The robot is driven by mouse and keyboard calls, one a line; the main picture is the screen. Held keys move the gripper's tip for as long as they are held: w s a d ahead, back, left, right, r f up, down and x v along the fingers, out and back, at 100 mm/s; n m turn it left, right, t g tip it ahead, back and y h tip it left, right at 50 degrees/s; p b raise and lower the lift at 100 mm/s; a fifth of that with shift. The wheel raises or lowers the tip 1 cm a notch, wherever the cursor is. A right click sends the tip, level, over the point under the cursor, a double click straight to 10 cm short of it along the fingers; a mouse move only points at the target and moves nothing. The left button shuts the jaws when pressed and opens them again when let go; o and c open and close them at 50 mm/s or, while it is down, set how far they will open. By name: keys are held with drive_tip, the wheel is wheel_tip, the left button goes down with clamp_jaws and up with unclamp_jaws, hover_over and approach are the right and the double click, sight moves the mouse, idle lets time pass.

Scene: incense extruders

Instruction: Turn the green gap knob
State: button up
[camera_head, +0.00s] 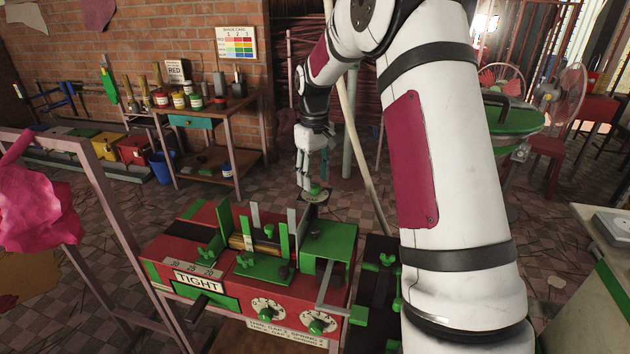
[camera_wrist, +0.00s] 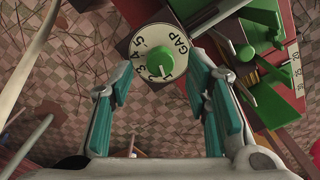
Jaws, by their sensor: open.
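The green gap knob (camera_wrist: 159,61) sits at the middle of a round white dial marked GAP with numbers, in the wrist view. In the head view the same green knob (camera_head: 316,191) shows small at the far right of the machine, just under my gripper (camera_head: 310,178). In the wrist view my gripper (camera_wrist: 160,80) is open, with a teal-padded finger on each side and the knob showing between and just beyond the tips. Nothing is held. I cannot tell whether any finger touches the knob.
The red and green extruder machine (camera_head: 210,250) has upright green plates and wing knobs close beside the dial. Two more dials with green knobs (camera_head: 317,322) are on its front face. A workbench with paint jars (camera_head: 195,102) stands behind left. A pale pole (camera_head: 365,150) leans nearby.

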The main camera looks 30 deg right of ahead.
drive_tip(key=shift+f, duration=1.05)
clamp_jaws()
drive_tip(key=shift+m, duration=0.4)
drive_tip(key=m+b, duration=0.1)
drive_tip(key=m, duration=0.2)
drive_tip(key=shift+m+b, duration=0.4)
drive_tip(key=shift+m, duration=1.1)
